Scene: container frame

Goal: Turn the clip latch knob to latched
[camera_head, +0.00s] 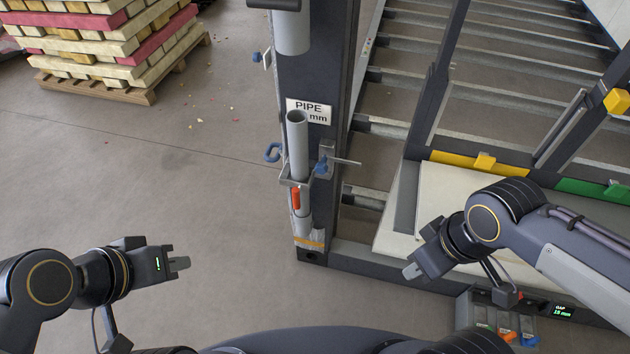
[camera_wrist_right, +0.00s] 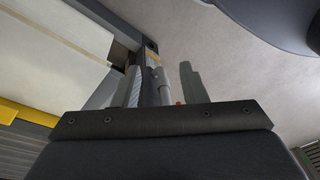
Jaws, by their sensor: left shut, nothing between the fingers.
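A blue knob (camera_head: 321,165) sits on the right side of the metal clip (camera_head: 293,178) around the grey pipe (camera_head: 298,140), with a thin rod pointing right. My left gripper (camera_head: 180,264) is shut and empty over the floor, well left of the post. My right gripper (camera_head: 412,271) is right of and below the clip, apart from it. In the right wrist view its fingers (camera_wrist_right: 163,85) stand apart, with the pipe seen beyond.
A dark post (camera_head: 318,60) bears a PIPE label (camera_head: 308,111). An orange handle (camera_head: 296,199) is below the clip. A cream panel (camera_head: 395,225) and rack rails lie right. A pallet (camera_head: 150,92) of boards is at the back left.

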